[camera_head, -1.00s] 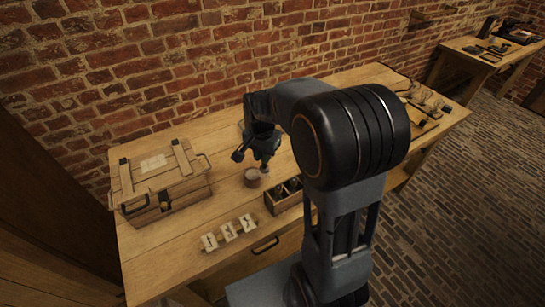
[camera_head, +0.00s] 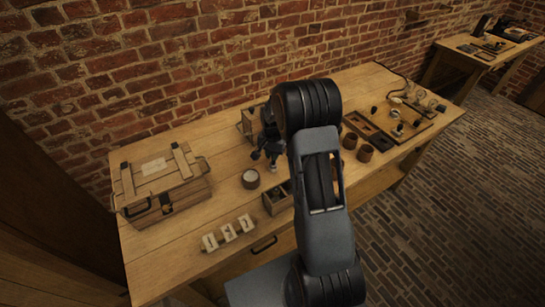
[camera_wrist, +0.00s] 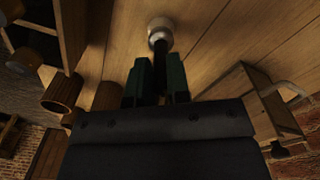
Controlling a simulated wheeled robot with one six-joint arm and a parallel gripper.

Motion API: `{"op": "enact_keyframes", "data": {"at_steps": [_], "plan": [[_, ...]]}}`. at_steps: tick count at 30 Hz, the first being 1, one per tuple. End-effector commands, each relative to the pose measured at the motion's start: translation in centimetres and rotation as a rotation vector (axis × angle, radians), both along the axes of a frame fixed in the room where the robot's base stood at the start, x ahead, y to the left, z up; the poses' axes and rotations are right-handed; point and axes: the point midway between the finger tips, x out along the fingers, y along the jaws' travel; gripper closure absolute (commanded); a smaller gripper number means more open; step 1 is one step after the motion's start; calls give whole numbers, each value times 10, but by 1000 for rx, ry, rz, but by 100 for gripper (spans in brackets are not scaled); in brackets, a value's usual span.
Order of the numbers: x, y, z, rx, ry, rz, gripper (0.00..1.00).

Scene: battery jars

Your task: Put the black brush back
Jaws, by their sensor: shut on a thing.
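My gripper (camera_wrist: 158,78) is shut on a slim dark piece, which I take to be the black brush (camera_wrist: 159,44). In the wrist view its dark shaft sits between the two green fingers. A pale round end shows beyond the fingertips; whether it is part of the brush I cannot tell for sure. In the head view my gripper (camera_head: 272,158) is above the table, behind and right of a small round jar with a pale top (camera_head: 250,179). The brush is hard to make out there.
A small open wooden crate (camera_head: 274,206) stands in front of my gripper. The brick wall is behind.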

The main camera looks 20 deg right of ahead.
Motion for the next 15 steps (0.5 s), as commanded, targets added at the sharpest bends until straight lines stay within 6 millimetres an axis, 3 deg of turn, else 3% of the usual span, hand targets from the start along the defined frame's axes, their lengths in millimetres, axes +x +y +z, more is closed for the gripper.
{"op": "enact_keyframes", "data": {"at_steps": [4,15], "plan": [[-1,1,-17,1,2,0,100],[0,1,-23,0,0,0,100]]}}
